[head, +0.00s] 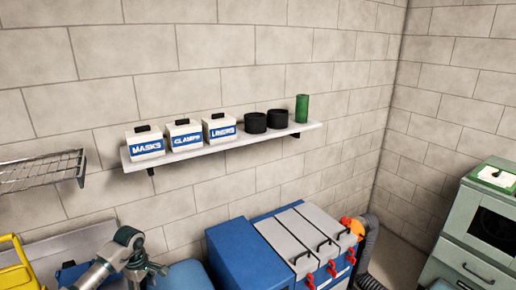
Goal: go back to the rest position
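Parts of a grey arm with dark joints (128,250) show at the bottom left; I take it to be my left arm. It is bent, and its lower end runs out of the picture. No gripper fingers can be made out on it. My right arm and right gripper are not in the picture. I cannot see whether either gripper holds anything.
A wall shelf (190,152) carries three labelled white boxes (184,136), two black cylinders (267,121) and a green cylinder (302,108). Below stands a blue cabinet (240,251) with grey lids and red latches. A wire rack (40,172) is left, a green cabinet (466,240) right.

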